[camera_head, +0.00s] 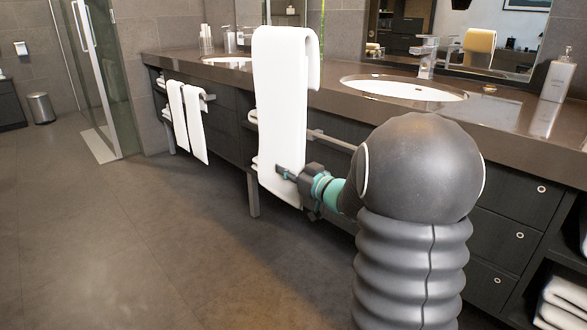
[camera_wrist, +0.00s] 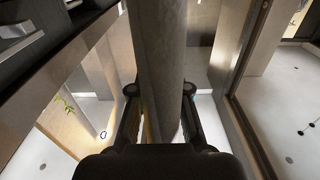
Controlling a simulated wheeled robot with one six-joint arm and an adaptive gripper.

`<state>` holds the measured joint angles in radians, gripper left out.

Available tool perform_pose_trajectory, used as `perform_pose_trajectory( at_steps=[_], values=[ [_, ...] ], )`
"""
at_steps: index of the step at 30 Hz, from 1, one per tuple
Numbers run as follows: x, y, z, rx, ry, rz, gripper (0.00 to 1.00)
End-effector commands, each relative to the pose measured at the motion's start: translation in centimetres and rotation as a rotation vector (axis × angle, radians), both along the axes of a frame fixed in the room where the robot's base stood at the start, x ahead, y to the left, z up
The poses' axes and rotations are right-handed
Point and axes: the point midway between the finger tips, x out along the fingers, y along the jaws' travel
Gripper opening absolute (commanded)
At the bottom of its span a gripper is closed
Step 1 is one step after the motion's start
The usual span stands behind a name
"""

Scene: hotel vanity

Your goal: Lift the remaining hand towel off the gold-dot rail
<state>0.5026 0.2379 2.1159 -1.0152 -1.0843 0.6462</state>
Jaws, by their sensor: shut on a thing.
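A long white hand towel (camera_head: 280,105) stands upright in the head view, folded over at its top with a short flap on the right. Its top is well above the counter, clear of the rail (camera_head: 330,140) on the cabinet front. The rail runs out from behind the towel's right side; no gold dot can be made out. My gripper (camera_head: 288,174) is shut on the lower part of the towel. In the wrist view, the towel (camera_wrist: 157,45) shows as a grey strip between the fingers (camera_wrist: 160,92).
Two white towels (camera_head: 186,115) hang from a separate rail (camera_head: 208,97) at the left. The counter (camera_head: 330,98) with its basin (camera_head: 405,90) is behind the towel. A soap bottle (camera_head: 556,77) stands at right. The floor (camera_head: 130,230) at left is clear.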

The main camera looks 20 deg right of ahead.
Motion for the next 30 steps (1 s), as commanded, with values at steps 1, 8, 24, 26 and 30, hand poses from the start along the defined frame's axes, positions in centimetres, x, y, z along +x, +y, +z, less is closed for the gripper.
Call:
perform_pose_trajectory(
  at_steps=[1,8,24,26,30],
  values=[
    [-0.2,0.5,0.0,-0.001,-0.001,0.003,0.00],
    [-0.9,2.4,0.0,0.000,-0.001,0.002,0.00],
    [-2.3,6.5,0.0,-0.001,-0.001,0.003,0.00],
    [-2.4,6.7,0.0,0.000,-0.002,0.002,0.00],
    [-2.6,7.2,0.0,0.000,-0.001,0.001,0.00]
  ],
)
